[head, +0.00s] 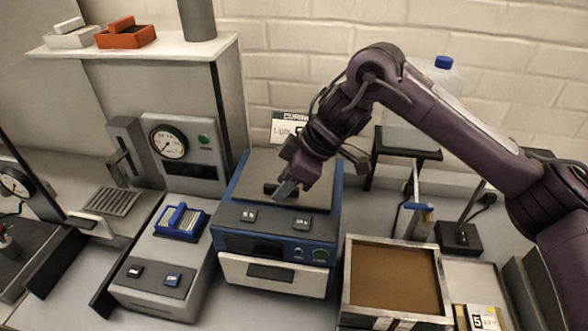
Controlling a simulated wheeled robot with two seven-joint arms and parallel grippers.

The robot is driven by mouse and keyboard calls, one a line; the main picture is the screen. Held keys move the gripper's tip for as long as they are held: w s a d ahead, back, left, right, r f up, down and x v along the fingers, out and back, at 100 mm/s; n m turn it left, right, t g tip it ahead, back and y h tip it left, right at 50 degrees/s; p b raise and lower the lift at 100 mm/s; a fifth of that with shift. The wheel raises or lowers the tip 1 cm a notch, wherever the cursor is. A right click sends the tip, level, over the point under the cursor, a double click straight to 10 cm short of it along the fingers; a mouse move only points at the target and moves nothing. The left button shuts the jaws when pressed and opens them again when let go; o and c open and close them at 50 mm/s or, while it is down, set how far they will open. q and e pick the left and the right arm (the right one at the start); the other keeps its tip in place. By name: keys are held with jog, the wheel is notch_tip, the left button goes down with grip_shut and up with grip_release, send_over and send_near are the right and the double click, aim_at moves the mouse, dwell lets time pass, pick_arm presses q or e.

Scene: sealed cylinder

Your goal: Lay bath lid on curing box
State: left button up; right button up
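The curing box (228,243) is a blue and white unit with a drawer front and small buttons, in the middle of the head view. A flat grey plate, which looks like the bath lid (255,168), lies over its top. A short black handle (270,188) shows on the plate beside my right gripper. My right gripper (284,187) is low over the plate, its fingers at the handle. The fingers and arm hide part of the plate. Whether they are closed on the handle cannot be made out. My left gripper is not in view.
An open metal-rimmed bath (348,277) with a brown surface stands at right front. A gauge unit (185,135) and a blue rack (180,222) stand left. A black stand (408,148) and a blue-capped bottle (444,76) are behind my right arm.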

jog(key=b+v, duration=0.1)
jog(key=v, duration=1.1)
